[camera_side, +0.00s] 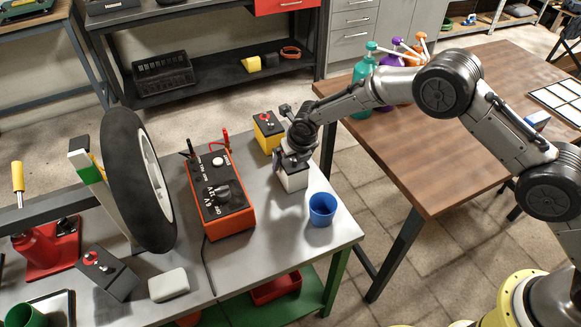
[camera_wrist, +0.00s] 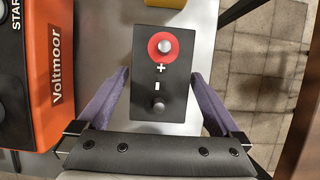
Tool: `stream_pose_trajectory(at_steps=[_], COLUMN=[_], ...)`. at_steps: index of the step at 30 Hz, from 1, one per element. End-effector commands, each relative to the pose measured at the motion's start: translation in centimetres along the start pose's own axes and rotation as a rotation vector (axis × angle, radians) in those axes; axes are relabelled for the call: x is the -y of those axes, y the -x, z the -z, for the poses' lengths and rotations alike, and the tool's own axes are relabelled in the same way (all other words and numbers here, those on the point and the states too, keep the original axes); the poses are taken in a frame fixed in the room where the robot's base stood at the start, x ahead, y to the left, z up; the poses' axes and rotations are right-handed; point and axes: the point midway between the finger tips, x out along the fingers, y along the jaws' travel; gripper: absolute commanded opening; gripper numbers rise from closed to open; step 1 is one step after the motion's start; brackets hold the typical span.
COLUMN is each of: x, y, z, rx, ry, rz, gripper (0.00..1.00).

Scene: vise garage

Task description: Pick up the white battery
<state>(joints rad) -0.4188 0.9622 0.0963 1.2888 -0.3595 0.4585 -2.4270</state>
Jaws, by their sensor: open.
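The white battery (camera_side: 292,181) stands upright on the grey workbench, with its white lower body showing under my gripper in the side view. In the wrist view the battery's black top (camera_wrist: 147,91) is seen from above, with a red-ringed plus terminal and a dark minus terminal. My gripper (camera_side: 292,161) is right over the battery, pointing down. In the wrist view its two purple-grey fingers (camera_wrist: 162,85) are spread, one on the left and one on the right of the battery. Whether the fingers touch its sides cannot be told.
An orange Voltmoor starter box (camera_side: 226,200) stands close on the left. A yellow battery (camera_side: 265,135) is just behind, and a blue cup (camera_side: 322,209) in front on the right. A wheel (camera_side: 140,180), a dark battery (camera_side: 108,273) and a white block (camera_side: 168,285) are further left.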

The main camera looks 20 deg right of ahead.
Motion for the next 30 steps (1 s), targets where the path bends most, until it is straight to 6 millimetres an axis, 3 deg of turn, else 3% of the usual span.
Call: stream_pose_trajectory(at_steps=[6,14,30], x=[0.1,0.1,0.1], y=[-2.2,-2.4,-2.4], z=[-0.1,-0.1,0.0], rx=[0.0,0.001,0.0], ry=[-0.001,-0.001,-0.001], rz=[0.0,0.0,0.0], gripper=[1.0,1.0,0.03])
